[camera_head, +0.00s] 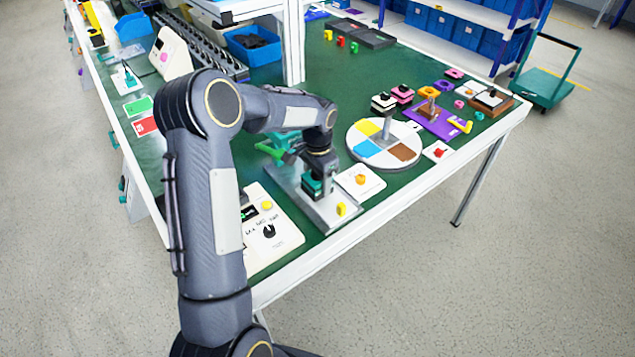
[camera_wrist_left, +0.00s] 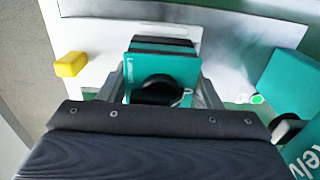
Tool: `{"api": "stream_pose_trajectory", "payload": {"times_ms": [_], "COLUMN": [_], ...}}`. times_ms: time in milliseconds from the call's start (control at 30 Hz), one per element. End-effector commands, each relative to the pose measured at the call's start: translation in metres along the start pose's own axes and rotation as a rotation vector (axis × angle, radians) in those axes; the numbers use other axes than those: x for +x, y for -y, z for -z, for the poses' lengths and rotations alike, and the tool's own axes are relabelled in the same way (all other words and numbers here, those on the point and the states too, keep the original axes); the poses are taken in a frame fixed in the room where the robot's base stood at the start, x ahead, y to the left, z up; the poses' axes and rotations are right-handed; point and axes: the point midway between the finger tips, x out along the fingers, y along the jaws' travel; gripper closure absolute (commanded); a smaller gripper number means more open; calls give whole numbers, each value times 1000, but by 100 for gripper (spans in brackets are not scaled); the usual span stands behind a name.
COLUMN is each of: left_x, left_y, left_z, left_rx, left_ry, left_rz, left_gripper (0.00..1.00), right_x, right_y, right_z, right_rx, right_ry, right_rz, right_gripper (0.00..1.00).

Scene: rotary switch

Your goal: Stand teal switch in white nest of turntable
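The teal switch (camera_head: 312,187) is at my left gripper (camera_head: 318,178), over the metal plate (camera_head: 340,215) near the table's front edge. In the left wrist view the switch (camera_wrist_left: 163,72) shows a teal face with a black round knob. The fingers lie close along both its sides and appear to hold it; their tips are hidden. I cannot tell whether it touches the plate. The turntable (camera_head: 358,137) is a round white disc to the right, with yellow, blue, brown and white sections and a grey centre post. Its white section (camera_head: 400,130) looks empty. My right gripper is not in view.
A yellow block (camera_head: 341,209) sits on the plate. A white control box (camera_head: 270,232) lies left of it. White-black (camera_head: 383,103) and pink (camera_head: 402,93) switches stand behind the turntable, a purple mat (camera_head: 440,123) to its right.

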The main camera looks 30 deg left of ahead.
Motion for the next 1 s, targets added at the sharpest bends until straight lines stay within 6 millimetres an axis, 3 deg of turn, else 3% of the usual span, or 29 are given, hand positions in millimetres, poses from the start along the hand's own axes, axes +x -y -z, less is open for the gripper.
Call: {"api": "stream_pose_trajectory", "payload": {"times_ms": [333,1000], "left_x": [-5,-58], "left_y": [0,0], "left_z": [0,0], "left_rx": [0,0], "left_ry": [-1,-1], "left_rz": [1,1], "left_gripper": [62,62], "right_x": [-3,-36], "right_y": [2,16], "right_z": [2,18], "right_rx": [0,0], "right_ry": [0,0], "right_rz": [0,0], "right_gripper": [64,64]}}
